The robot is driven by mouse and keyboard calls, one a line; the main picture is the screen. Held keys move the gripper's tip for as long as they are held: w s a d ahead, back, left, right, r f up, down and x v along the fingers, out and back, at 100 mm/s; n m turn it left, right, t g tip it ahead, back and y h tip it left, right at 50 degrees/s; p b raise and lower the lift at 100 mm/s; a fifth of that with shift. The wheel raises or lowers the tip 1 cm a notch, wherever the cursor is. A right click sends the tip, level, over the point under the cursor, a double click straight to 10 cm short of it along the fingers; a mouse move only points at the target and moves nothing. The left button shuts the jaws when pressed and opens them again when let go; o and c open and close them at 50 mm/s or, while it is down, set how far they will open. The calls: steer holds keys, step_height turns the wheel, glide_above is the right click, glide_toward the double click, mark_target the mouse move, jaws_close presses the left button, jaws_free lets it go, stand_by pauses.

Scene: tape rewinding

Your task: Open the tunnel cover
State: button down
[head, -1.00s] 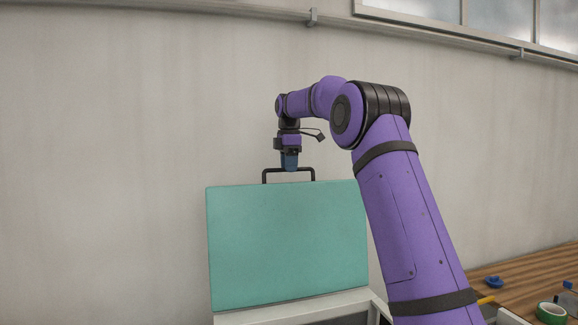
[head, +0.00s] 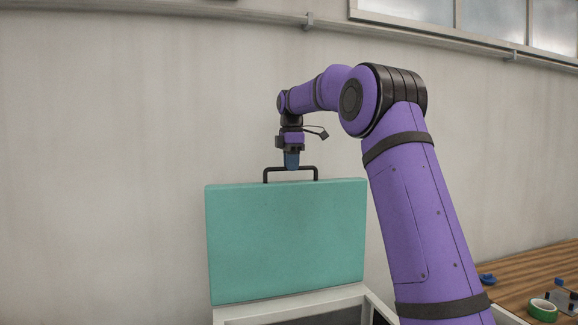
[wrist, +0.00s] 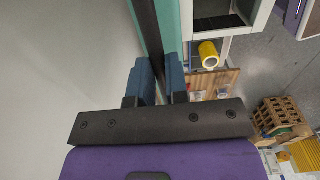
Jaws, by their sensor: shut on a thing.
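The teal tunnel cover (head: 288,240) stands raised, nearly upright, at the back of a white box (head: 350,303) in the head view. A black handle (head: 304,168) rises from the cover's top edge. My gripper (head: 291,166) comes down from above with its blue fingers shut on the handle's top bar. In the wrist view the dark handle bar (wrist: 147,30) runs between the blue fingers of my gripper (wrist: 159,75). The teal cover (wrist: 173,30) is just right of the bar there. The box's dark inside (wrist: 218,22) shows in the wrist view.
A pale wall (head: 100,150) stands close behind the cover. A wooden table (head: 525,283) at right holds green tape (head: 542,310) and a blue item (head: 487,280). The wrist view shows a yellow roll (wrist: 208,54) and a wooden crate (wrist: 281,115).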

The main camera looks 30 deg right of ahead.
steer(key=shift+s+a, duration=0.25)
steer(key=shift+s, duration=0.55)
steer(key=c, duration=1.1)
jaws_free()
steer(key=shift+r, duration=5.4)
